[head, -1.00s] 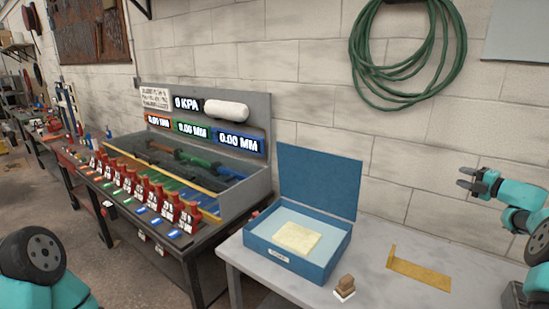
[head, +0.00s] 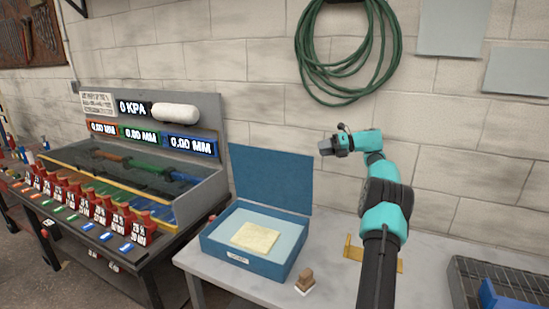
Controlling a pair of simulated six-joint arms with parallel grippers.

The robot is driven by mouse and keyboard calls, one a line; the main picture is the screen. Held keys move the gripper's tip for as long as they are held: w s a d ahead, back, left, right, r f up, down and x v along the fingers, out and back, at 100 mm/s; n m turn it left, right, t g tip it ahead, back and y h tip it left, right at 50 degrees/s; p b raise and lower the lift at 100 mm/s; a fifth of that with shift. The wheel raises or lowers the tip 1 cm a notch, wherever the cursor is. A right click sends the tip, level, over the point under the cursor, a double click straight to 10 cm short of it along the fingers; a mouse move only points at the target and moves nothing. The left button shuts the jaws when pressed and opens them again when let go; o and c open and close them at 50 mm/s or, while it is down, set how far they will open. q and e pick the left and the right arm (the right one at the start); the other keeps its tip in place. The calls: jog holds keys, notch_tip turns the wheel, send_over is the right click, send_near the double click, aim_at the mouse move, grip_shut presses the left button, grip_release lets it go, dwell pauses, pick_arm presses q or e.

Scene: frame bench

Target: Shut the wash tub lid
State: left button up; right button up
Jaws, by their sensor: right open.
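The blue wash tub (head: 269,268) sits on the light grey table. Its lid (head: 271,178) stands open and upright along the tub's back edge. A pale yellow cloth or sponge (head: 255,237) lies inside the tub, which has a small label on its front. My right gripper (head: 328,147) is raised to the right of the lid's top edge, pointing left, apart from the lid and empty. My left gripper is out of view.
A small brown block on a white base (head: 305,281) stands on the table by the tub's right front corner. A yellow bracket (head: 353,251) lies behind my right arm. A dark grid tray (head: 470,285) is at the right. The bench with gauges (head: 150,150) stands left.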

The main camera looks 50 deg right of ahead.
aim_at(281, 157)
jog(key=shift+w, duration=0.1)
jog(key=x, duration=1.7)
jog(key=shift+w+a, duration=0.15)
jog(key=shift+f, duration=0.1)
grip_shut()
